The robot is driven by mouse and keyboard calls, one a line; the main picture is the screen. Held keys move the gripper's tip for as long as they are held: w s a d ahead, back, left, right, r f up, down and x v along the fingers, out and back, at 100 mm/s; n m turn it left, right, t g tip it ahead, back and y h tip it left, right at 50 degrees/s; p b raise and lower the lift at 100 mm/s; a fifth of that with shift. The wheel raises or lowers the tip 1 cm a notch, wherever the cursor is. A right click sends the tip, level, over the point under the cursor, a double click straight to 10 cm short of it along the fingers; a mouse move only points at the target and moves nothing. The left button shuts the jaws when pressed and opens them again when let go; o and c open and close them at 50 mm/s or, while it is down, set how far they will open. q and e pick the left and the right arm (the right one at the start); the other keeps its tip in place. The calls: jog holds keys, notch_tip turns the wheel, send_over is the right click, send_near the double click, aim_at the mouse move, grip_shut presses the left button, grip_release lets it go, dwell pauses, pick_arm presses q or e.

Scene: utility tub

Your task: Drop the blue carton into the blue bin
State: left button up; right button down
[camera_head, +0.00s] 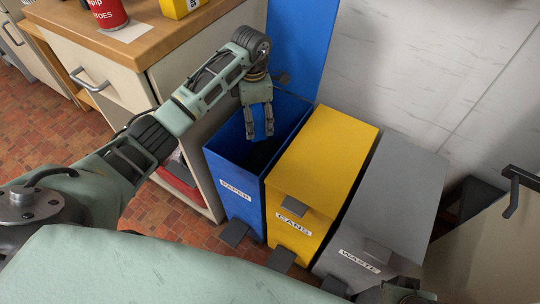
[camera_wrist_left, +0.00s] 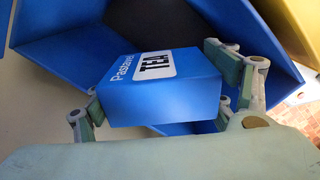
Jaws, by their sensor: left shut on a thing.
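The blue carton (camera_wrist_left: 150,95), with a white "TEA" label, is between the fingers of my left gripper (camera_wrist_left: 165,98) in the left wrist view. In the head view my left gripper (camera_head: 260,133) points down, shut on the carton (camera_head: 259,119), which is mostly hidden by the fingers. The blue bin (camera_head: 232,190), labelled "PAPER", stands open below, and the gripper hangs over its opening. Its walls also surround the carton in the left wrist view (camera_wrist_left: 50,22). A small part of what seems to be my right gripper (camera_head: 405,292) shows at the bottom edge, its fingers unclear.
The bin's raised blue lid (camera_head: 300,45) stands behind the opening. A closed yellow "CANS" bin (camera_head: 322,150) and a closed grey "WASTE" bin (camera_head: 390,195) stand to the right. A wooden-topped counter (camera_head: 140,45) holding a red can (camera_head: 108,12) is at left.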

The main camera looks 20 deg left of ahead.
pick_arm(q)
jog(key=shift+f, duration=0.1)
pick_arm(e)
jog(key=shift+r, duration=0.3)
pick_arm(q)
jog(key=o, duration=1.1)
notch_tip(320, 180, up, 8)
jog(key=shift+f, duration=0.25)
pick_arm(e)
jog(key=shift+s, duration=0.1)
